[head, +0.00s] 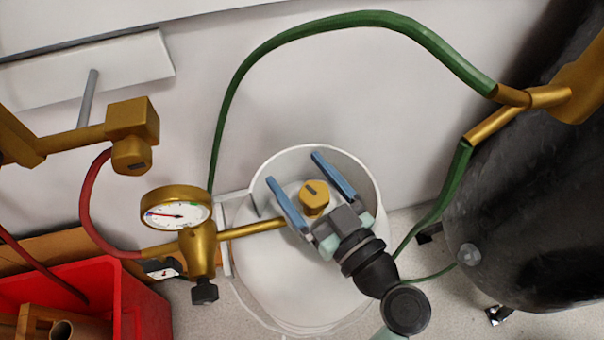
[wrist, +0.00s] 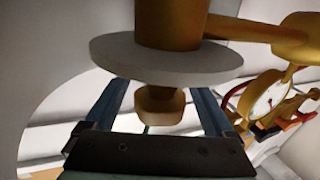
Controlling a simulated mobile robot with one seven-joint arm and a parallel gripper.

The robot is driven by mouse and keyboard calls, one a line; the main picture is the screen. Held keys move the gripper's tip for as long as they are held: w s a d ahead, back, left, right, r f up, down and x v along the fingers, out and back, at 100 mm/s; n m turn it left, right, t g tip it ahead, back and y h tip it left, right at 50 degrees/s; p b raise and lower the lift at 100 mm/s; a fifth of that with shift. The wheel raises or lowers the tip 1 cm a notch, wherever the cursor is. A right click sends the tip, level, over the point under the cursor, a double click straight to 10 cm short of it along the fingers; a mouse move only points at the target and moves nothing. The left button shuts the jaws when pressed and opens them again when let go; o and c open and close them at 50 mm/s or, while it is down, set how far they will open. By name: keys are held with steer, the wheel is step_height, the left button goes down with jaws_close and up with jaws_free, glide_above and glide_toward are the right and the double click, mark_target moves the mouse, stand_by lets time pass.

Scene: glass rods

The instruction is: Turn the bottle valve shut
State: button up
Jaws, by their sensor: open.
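The bottle valve is a brass knob (head: 314,196) with a dark mark on its top, above the white bottle (head: 300,290). It also shows as a brass knob in the wrist view (wrist: 160,105), beside a pale grey disc (wrist: 165,60). My gripper (head: 294,168) has two blue fingers spread wide, one on each side of the knob in the head view. In the wrist view the open fingers (wrist: 160,88) also flank the knob, with visible gaps. Neither finger clearly touches it. The exact height of the fingers against the knob is hard to tell.
A brass regulator with a round gauge (head: 177,213) joins the valve by a brass pipe (head: 252,230). A green hose (head: 330,22) arches to a black cylinder (head: 530,215) at right. A red hose (head: 88,205) and a red crate (head: 135,305) are at left.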

steer(key=c, duration=1.4)
